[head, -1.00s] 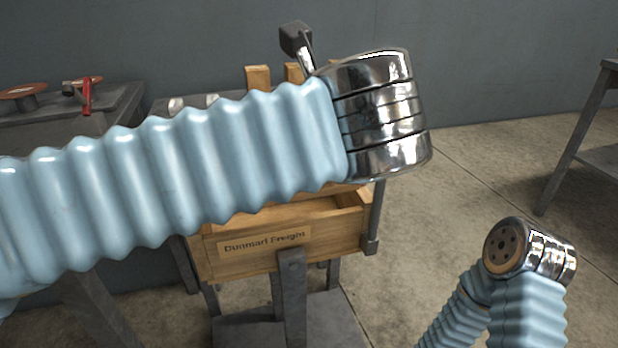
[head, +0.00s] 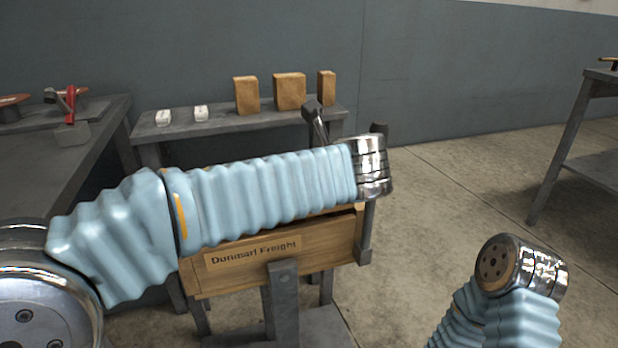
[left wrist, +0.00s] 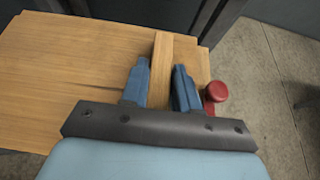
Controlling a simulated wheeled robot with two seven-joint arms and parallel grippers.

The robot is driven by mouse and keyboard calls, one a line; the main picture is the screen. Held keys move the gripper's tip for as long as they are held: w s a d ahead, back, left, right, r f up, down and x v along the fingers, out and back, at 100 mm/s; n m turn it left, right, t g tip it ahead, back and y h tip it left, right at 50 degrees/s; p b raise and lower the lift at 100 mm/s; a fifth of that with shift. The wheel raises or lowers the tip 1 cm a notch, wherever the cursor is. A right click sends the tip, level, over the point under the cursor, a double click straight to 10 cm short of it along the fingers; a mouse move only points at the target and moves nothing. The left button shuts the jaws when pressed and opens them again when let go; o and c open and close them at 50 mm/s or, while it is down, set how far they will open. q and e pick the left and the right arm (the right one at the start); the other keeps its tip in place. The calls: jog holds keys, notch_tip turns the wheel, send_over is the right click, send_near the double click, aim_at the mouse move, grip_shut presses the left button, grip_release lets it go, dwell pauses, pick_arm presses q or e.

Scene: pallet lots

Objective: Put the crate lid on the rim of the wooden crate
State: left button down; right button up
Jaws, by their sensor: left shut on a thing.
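In the left wrist view my left gripper (left wrist: 160,72) is shut on the upright wooden strip of the crate lid (left wrist: 80,85), a flat light-wood panel spread below and to the left of the fingers. The wooden crate (head: 325,247), labelled "Dunmarl Freight", stands on a grey stand in the head view. My left arm crosses in front of the crate's top and hides most of it. A thin wooden edge with a dark line under it shows at its right end; I cannot tell whether the lid touches the rim. My right gripper is out of view.
A grey bench (head: 230,122) behind holds several wooden blocks and two small white items. A table (head: 40,165) at left bears a red-handled tool. A red knob (left wrist: 215,92) is right of the gripper. Floor right of the crate is clear, up to another grey table (head: 580,165).

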pick_arm(q)
jog(key=shift+f, duration=0.45)
jog(key=shift+f, duration=0.35)
jog(key=c, duration=0.8)
grip_release()
jog(key=shift+c, duration=0.2)
